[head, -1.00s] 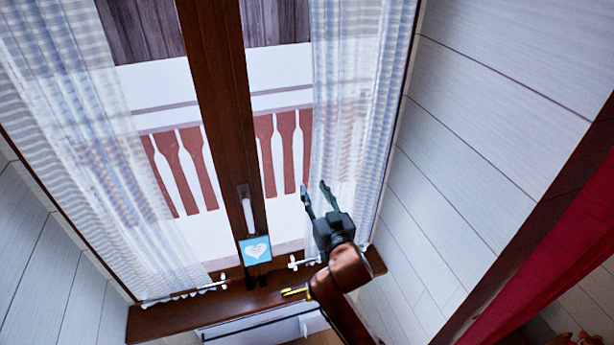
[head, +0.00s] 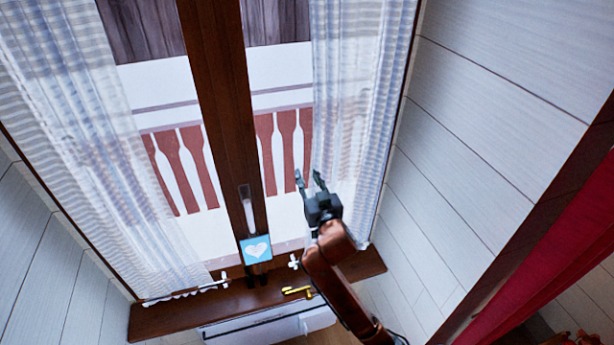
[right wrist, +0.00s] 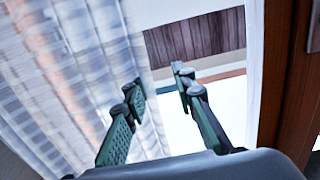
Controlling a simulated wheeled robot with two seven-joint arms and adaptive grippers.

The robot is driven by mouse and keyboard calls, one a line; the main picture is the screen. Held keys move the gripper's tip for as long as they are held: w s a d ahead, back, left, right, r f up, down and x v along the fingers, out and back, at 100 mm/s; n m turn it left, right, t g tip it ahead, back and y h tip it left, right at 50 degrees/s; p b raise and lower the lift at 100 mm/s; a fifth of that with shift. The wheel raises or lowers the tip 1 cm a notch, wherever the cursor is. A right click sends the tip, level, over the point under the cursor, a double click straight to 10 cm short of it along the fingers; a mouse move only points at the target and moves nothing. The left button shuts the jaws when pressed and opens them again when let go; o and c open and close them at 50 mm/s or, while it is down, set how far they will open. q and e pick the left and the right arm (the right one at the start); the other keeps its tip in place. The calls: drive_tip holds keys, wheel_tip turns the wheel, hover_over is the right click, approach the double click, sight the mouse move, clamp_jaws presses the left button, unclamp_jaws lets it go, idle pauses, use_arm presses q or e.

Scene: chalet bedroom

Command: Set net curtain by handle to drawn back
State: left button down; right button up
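Two sheer checked net curtains hang at the window. The left net curtain (head: 85,130) spreads over the left pane, with a white cross-ended rod (head: 222,281) at its lower edge. The right net curtain (head: 360,80) hangs at the right pane's outer side; it also shows in the right wrist view (right wrist: 60,70). A small white cross-shaped end (head: 293,262) shows near its bottom, the rest hidden behind my arm. My right gripper (head: 308,176) is open and empty in front of the right pane, near this curtain's inner edge; its fingers also show in the right wrist view (right wrist: 160,82). My left gripper is out of view.
A brown window post (head: 215,80) with a white window handle (head: 248,212) stands left of my right gripper. A blue heart card (head: 256,250) and a gold key-like object (head: 297,291) are by the brown sill (head: 180,318). A panelled wall (head: 480,130) and red drape (head: 550,260) are right.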

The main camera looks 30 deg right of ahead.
clamp_jaws()
drive_tip(key=shift+d, duration=0.1)
idle(0.4)
